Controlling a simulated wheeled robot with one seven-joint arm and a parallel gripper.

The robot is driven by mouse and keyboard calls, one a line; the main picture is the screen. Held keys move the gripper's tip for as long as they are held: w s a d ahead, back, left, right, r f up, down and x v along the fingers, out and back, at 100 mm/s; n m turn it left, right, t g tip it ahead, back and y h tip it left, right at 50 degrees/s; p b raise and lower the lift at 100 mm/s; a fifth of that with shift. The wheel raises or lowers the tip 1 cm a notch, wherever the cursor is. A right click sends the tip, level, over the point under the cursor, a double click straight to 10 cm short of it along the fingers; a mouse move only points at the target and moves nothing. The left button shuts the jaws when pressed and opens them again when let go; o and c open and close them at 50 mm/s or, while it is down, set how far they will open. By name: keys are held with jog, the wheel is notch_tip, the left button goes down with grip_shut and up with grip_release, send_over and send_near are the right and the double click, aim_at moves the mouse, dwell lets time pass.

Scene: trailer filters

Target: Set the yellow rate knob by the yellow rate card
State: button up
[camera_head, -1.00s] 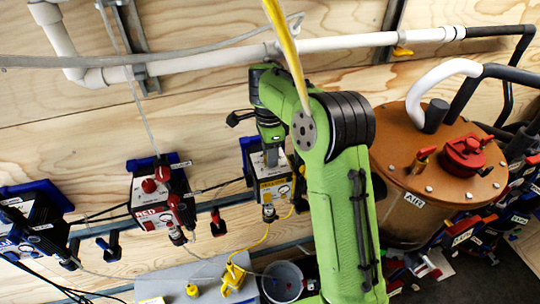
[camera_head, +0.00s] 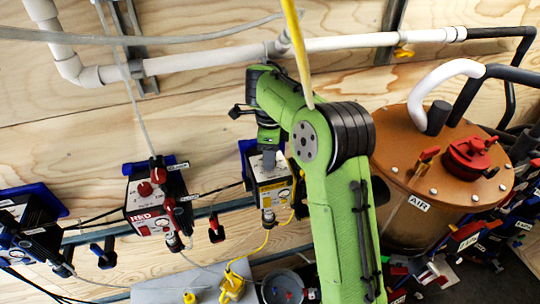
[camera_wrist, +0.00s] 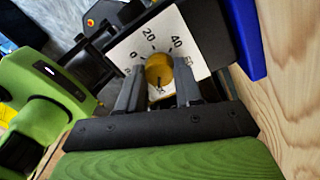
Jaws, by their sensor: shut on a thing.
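The yellow rate knob (camera_wrist: 159,67) shows in the wrist view on a white dial plate (camera_wrist: 190,36) with marks reading 0, 20 and 40, and a further mark partly hidden at the right. My gripper (camera_wrist: 158,84) has one finger on each side of the knob and is shut on it. A small dark mark shows at the knob's lower edge; its exact setting is unclear. In the head view my gripper (camera_head: 269,158) reaches down onto the top of the yellow-labelled pump box (camera_head: 270,190), hiding the knob. I cannot make out the yellow rate card.
The red pump box (camera_head: 150,208) stands left on the plywood wall, with a blue-framed box (camera_head: 28,225) farther left. A copper-coloured tank (camera_head: 445,175) stands close right of my arm. A yellow hose (camera_head: 297,50) hangs in front; white pipe runs above.

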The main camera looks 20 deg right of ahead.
jog(key=o, duration=1)
jog(key=shift+o, duration=0.2)
